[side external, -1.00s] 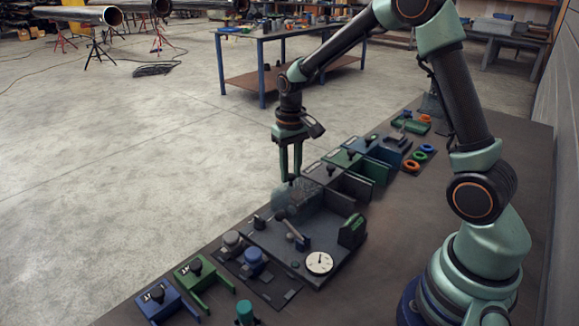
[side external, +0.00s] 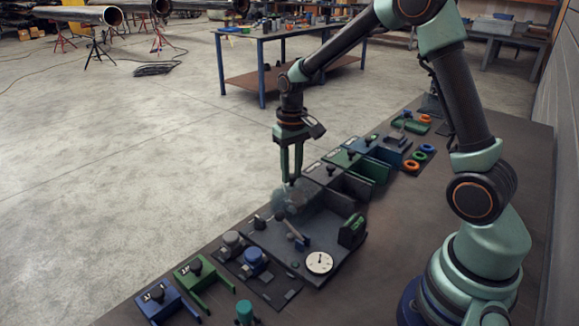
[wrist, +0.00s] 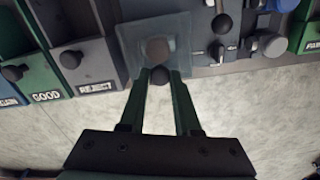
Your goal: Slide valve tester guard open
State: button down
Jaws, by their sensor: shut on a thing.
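The valve tester (side external: 275,240) is a dark grey plate on the bench with a round white gauge (side external: 319,262), a lever (side external: 292,228) and a green block (side external: 352,231). Its guard (side external: 286,203) is a see-through panel at the tester's far end, beside the grey bin. In the wrist view the guard (wrist: 181,45) has a dark round knob (wrist: 159,76) at its edge. My gripper (wrist: 159,78) is shut on this knob, one finger on each side. A brownish round shape shows through the panel. In the side view my gripper (side external: 291,180) points straight down and hides part of the knob.
A grey bin marked REJECT (wrist: 88,68) and a green bin marked GOOD (wrist: 38,78) stand next to the guard. Blue and green forked fixtures (side external: 168,303) lie at the near end. Orange, blue and green rings (side external: 412,166) lie at the far end.

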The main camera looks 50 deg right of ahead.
jog(key=s, duration=0.8)
jog(key=shift+s+r, duration=0.15)
jog(key=shift+s, duration=0.05)
jog(key=c, duration=0.6)
grip_release()
jog(key=shift+s, duration=0.1)
notch_tip(320, 180, up, 12)
